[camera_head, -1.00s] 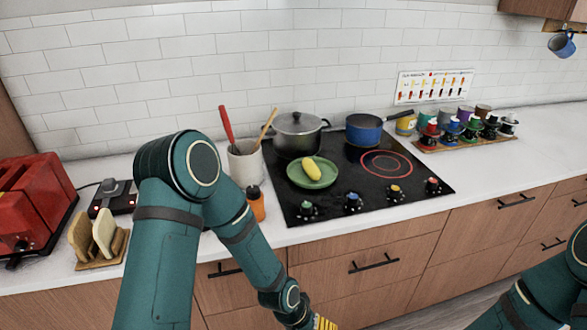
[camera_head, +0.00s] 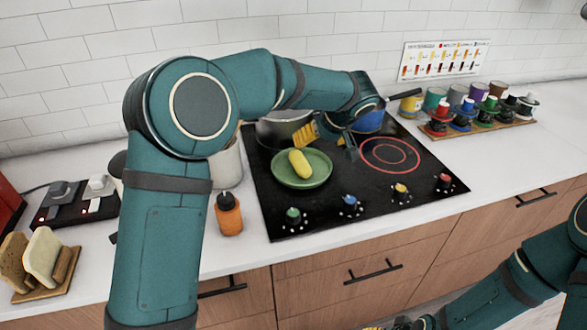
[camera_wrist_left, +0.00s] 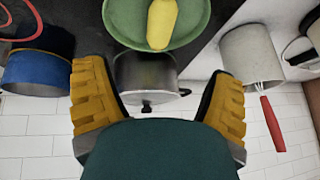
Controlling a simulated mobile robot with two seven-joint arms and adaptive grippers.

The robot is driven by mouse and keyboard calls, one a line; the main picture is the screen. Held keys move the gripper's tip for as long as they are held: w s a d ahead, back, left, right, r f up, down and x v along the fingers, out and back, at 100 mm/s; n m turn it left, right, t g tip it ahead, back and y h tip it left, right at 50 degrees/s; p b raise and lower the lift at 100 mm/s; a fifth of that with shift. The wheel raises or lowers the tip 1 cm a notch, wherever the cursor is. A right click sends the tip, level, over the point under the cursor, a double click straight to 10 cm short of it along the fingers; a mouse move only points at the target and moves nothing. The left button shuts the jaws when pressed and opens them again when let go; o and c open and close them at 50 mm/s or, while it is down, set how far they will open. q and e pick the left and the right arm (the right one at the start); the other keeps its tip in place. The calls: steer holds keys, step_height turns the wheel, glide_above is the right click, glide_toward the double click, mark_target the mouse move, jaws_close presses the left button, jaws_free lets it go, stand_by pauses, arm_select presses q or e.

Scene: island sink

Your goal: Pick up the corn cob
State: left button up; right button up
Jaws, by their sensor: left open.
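The yellow corn cob (camera_head: 300,163) lies on a round green plate (camera_head: 318,175) on the black cooktop. My left gripper (camera_head: 327,143) is open and empty, with yellow-padded fingers, just behind and right of the cob, apart from it. In the left wrist view the cob (camera_wrist_left: 161,22) and plate (camera_wrist_left: 195,22) show at the top edge, beyond the open fingers (camera_wrist_left: 158,75).
A grey pot (camera_head: 280,132) stands behind the plate, partly hidden by my left arm. A blue pan (camera_head: 369,122) is behind the gripper. An orange bottle (camera_head: 229,214) and white utensil holder (camera_head: 228,165) stand left. Knobs (camera_head: 349,203) line the cooktop's front.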

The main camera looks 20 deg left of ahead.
mark_target(303, 160)
arm_select(q)
steer(key=b+x, duration=0.2)
steer(key=x, duration=1.2)
steer(key=shift+a+f, duration=0.1)
steer(key=shift+f, duration=0.1)
steer(key=c, duration=1.4)
